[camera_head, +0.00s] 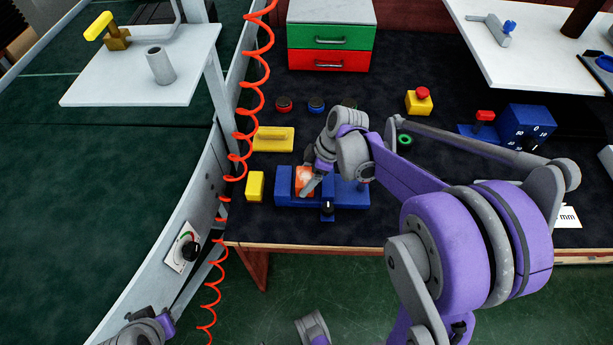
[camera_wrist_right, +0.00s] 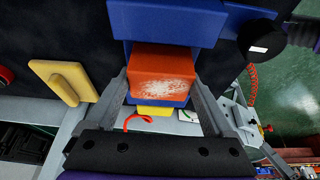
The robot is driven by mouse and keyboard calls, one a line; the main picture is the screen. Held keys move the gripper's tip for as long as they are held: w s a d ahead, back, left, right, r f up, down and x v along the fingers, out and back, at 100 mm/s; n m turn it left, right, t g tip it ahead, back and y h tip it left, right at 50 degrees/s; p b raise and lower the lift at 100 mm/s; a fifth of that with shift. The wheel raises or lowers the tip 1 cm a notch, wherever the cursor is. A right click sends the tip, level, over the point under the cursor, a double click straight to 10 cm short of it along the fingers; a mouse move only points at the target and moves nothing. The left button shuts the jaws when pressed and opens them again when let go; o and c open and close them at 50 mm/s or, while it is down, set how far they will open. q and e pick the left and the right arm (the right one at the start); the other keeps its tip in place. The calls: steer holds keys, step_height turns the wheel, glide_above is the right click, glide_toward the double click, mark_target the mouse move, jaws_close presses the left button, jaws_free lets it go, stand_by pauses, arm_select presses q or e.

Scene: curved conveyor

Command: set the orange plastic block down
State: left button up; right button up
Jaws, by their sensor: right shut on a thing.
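The orange plastic block (camera_head: 304,178) sits at the blue vise-like fixture (camera_head: 285,189) on the dark workbench. My right gripper (camera_head: 307,184) reaches down onto it and is shut on it. In the right wrist view the orange block (camera_wrist_right: 163,66) has a pale scuffed patch and lies between the two fingers of the gripper (camera_wrist_right: 162,80). Blue parts of the fixture (camera_wrist_right: 165,20) show on both sides of the block there. I cannot tell whether the block rests on the fixture. Only a piece of my left arm shows at the lower left of the head view; its fingers are out of view.
A yellow block (camera_head: 255,186) stands left of the fixture, and a yellow handled piece (camera_head: 273,139) lies behind it. A coiled red cable (camera_head: 240,135) hangs along the conveyor edge (camera_head: 205,190). Red and green drawers (camera_head: 330,48) stand at the back.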

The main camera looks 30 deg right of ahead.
steer(key=shift+f, duration=0.1)
steer(key=o, duration=1.3)
steer(key=shift+o, duration=0.2)
steer(key=p+v, duration=0.2)
steer(key=v, duration=1)
steer(key=s+a+f+m+t+h, duration=0.1)
steer(key=s+a+f+m+h, duration=0.1)
steer(key=s+a+m, duration=0.3)
steer(key=s+a+f+m+t+h, duration=0.1)
steer(key=s+a+f+m, duration=0.3)
steer(key=s, duration=0.5)
steer(key=a+m+h, duration=0.1)
steer(key=a+m, duration=0.1)
steer(key=shift+s+f+m+t, duration=0.2)
steer(key=shift+s+m+t, duration=0.1)
steer(key=shift+d, duration=0.1)
